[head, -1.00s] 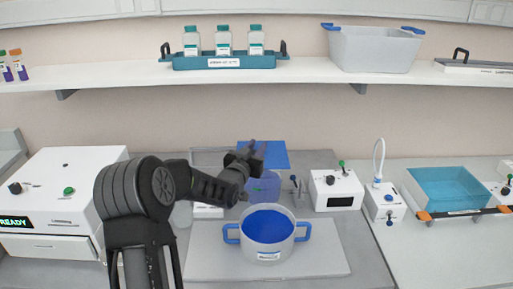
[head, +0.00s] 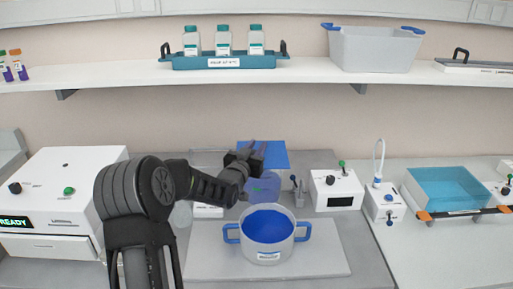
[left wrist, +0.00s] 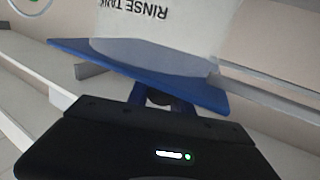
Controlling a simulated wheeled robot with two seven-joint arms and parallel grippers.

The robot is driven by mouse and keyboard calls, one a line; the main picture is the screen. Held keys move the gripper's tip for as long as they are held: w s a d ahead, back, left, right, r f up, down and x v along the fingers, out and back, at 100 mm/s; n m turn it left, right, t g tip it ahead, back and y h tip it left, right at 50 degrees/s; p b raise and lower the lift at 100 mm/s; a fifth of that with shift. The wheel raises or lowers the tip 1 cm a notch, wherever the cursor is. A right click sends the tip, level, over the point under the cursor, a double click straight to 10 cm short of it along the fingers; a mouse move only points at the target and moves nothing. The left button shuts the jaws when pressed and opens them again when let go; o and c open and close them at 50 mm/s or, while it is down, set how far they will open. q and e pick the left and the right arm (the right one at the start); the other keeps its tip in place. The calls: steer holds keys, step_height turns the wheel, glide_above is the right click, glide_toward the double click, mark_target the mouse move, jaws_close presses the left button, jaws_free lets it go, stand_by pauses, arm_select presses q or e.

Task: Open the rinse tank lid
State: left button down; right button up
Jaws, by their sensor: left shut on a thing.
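In the left wrist view, a white body printed RINSE TANK (left wrist: 135,20), upside down in the picture, meets a flat blue panel (left wrist: 205,92) that looks like its lid. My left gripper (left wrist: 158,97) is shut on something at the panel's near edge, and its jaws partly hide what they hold. In the head view my left gripper (head: 258,150) overlaps a blue panel (head: 278,154) at the back of the counter. My wrist hides much there, and I cannot make out the tank body. My right gripper is in neither view.
A pot with blue handles (head: 268,252) stands on a pale board (head: 325,262) in front of my gripper. A bluish round thing (head: 264,188) is just behind the pot. A white box (head: 336,190) stands to the right. A shelf (head: 310,75) runs above.

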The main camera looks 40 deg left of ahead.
mark_target(237, 148)
arm_select(q)
steer(key=s+a+b, duration=0.2)
steer(key=a, duration=0.1)
steer(key=s+a+b, duration=0.1)
steer(key=a, duration=0.1)
steer(key=shift+s+f, duration=0.25)
steer(key=shift+s, duration=0.05)
steer(key=s+a, duration=0.3)
steer(key=a, duration=0.1)
steer(key=s+a+b, duration=0.1)
steer(key=s+a, duration=0.1)
steer(key=a, duration=0.1)
steer(key=shift+s+r, duration=0.2)
steer(key=shift+s, duration=0.1)
steer(key=c, duration=1.1)
jaws_free()
steer(key=shift+b+v, duration=0.8)
steer(key=shift+v, duration=3.05)
